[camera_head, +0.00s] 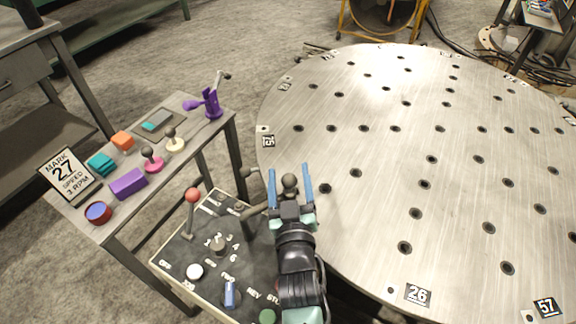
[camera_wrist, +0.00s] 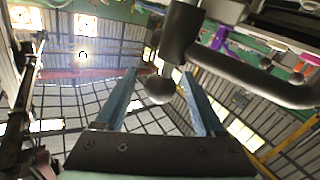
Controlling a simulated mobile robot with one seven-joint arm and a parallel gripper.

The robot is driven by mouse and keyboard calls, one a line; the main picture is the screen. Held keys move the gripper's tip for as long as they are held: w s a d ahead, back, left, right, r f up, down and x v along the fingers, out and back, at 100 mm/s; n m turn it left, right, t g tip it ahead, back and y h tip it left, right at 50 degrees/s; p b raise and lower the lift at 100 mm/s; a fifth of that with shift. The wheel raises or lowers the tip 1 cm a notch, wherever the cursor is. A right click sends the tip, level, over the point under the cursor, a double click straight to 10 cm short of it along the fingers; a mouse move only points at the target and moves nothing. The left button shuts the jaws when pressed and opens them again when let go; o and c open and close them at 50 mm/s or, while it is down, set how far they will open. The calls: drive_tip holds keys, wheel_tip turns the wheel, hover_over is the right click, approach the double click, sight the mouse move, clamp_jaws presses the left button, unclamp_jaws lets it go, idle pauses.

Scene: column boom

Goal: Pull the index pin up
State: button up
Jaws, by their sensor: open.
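A dark round knob (camera_head: 290,181), which looks like the top of the index pin, stands at the near left edge of the big round table (camera_head: 345,180). My gripper (camera_head: 289,172) is open, with one blue finger on each side of the knob. In the wrist view the ball of the knob (camera_wrist: 159,90) shows between the two spread fingers (camera_wrist: 160,76), with a gap on both sides. A dark stem runs up from it there. The pin's lower part is hidden behind my gripper in the head view.
A control panel (camera_head: 180,252) with a red-ball lever (camera_head: 192,196) stands left of my arm. A dark bent bar (camera_head: 262,209) lies close to my gripper's left side. A side bench (camera_head: 205,146) holds small coloured parts and a "MARK 27" sign (camera_head: 68,172).

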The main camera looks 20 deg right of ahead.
drive_tip(key=shift+x, duration=1.2)
clamp_jaws()
idle(0.6)
